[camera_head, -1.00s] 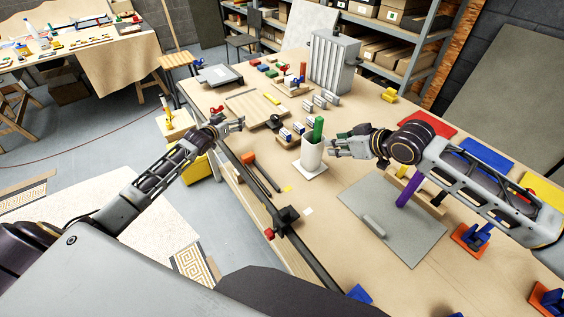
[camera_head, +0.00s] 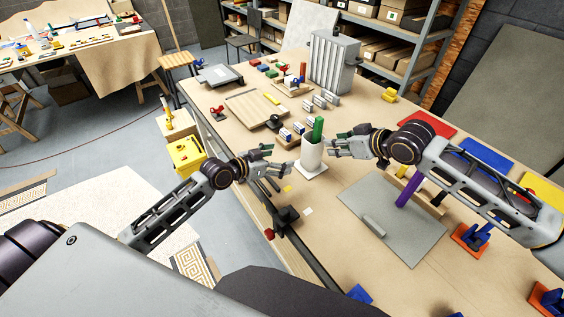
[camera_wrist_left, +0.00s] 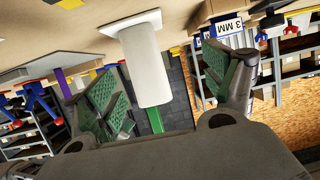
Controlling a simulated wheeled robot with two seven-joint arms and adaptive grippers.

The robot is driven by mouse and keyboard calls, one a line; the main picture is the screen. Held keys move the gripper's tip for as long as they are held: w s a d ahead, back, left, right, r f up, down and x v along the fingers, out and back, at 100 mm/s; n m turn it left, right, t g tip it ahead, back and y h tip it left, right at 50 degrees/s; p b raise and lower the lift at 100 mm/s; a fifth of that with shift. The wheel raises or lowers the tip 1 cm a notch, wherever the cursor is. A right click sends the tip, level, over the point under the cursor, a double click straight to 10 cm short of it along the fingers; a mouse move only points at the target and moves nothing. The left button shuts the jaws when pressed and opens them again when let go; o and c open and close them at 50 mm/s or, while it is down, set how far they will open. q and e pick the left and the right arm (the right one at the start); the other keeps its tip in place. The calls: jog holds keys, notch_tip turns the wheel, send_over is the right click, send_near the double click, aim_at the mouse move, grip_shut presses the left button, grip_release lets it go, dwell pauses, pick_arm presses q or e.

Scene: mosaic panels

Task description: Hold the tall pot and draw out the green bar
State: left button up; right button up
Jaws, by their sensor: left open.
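The tall white pot (camera_head: 311,156) stands upright on a pale square base on the workbench. The green bar (camera_head: 318,127) stands in it, its top sticking out above the rim. My left gripper (camera_head: 287,160) is open just left of the pot. In the left wrist view the pot (camera_wrist_left: 147,70) appears upside down between the spread green-padded fingers (camera_wrist_left: 172,92), with the green bar (camera_wrist_left: 155,120) below it. My right gripper (camera_head: 333,147) is right of the pot, close to it, and its fingers look spread with nothing between them.
A wooden tray (camera_head: 257,108) and small printed blocks are behind the pot. A grey ribbed box (camera_head: 333,62) stands at the back. The bench's front edge runs below my left arm.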

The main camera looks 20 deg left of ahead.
aim_at(311, 156)
pick_arm(q)
jog(key=shift+s+d+r+m+h, duration=0.2)
jog(key=shift+s+d+h, duration=0.05)
jog(key=shift+s+d, duration=0.25)
jog(key=shift+s+d+r+m+h, duration=0.25)
jog(key=shift+s+d, duration=0.1)
jog(key=shift+d, duration=0.25)
jog(key=shift+w, duration=0.1)
jog(key=shift+f+x, duration=0.1)
jog(key=shift+x, duration=3.3)
jog(key=shift+f+x, duration=0.15)
jog(key=shift+x, duration=3.25)
jog(key=c, duration=1.2)
